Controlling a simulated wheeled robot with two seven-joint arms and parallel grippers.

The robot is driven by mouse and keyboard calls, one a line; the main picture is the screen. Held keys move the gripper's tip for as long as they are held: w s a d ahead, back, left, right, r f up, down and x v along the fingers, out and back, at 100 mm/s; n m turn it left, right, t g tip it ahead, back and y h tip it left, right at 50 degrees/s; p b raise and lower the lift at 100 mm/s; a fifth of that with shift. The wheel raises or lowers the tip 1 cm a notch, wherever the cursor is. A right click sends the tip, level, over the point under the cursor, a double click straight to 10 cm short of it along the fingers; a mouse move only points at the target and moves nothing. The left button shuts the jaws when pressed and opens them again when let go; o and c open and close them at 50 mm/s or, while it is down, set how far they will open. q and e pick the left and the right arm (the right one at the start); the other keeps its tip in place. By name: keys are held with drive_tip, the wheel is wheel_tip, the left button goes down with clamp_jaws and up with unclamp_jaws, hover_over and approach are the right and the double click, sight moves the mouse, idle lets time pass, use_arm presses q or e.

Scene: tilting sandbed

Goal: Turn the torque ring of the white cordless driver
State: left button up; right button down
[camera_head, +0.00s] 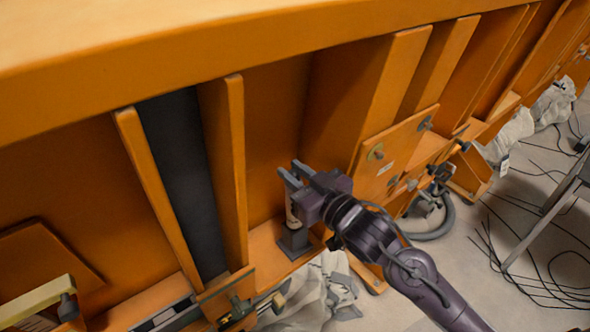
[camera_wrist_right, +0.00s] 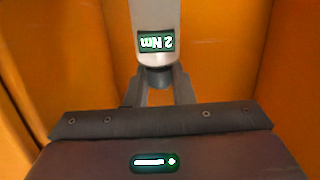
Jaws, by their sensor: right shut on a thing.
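The white cordless driver (camera_head: 291,214) stands upright on an orange ledge, its lower end at a dark block (camera_head: 294,240). In the right wrist view the white driver body (camera_wrist_right: 155,15) carries a small green display (camera_wrist_right: 156,42) reading "2 Nm" upside down. The dark torque ring (camera_wrist_right: 160,77) sits at the end of the body nearest my gripper. My right gripper (camera_head: 291,170) is shut on the ring, a finger on each side, also in the wrist view (camera_wrist_right: 160,90). The gripper hides part of the driver in the head view. My left gripper is out of view.
Orange upright ribs (camera_head: 237,170) stand left of the driver and an orange panel with knobs (camera_head: 393,158) stands to its right. An orange beam (camera_head: 200,50) runs above. Grey-white cloth (camera_head: 325,290) lies below; black cables (camera_head: 525,215) lie on the floor at right.

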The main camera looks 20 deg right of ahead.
sight(298, 178)
drive_tip(key=shift+f+n+y, duration=0.15)
drive_tip(key=shift+n+y, duration=0.15)
drive_tip(key=shift+y, duration=0.2)
drive_tip(key=c, duration=1.3)
unclamp_jaws()
drive_tip(key=b+v, duration=0.1)
drive_tip(key=v, duration=0.5)
drive_tip(key=shift+b+v, duration=0.4)
drive_tip(key=shift+v, duration=0.45)
drive_tip(key=shift+o, duration=0.3)
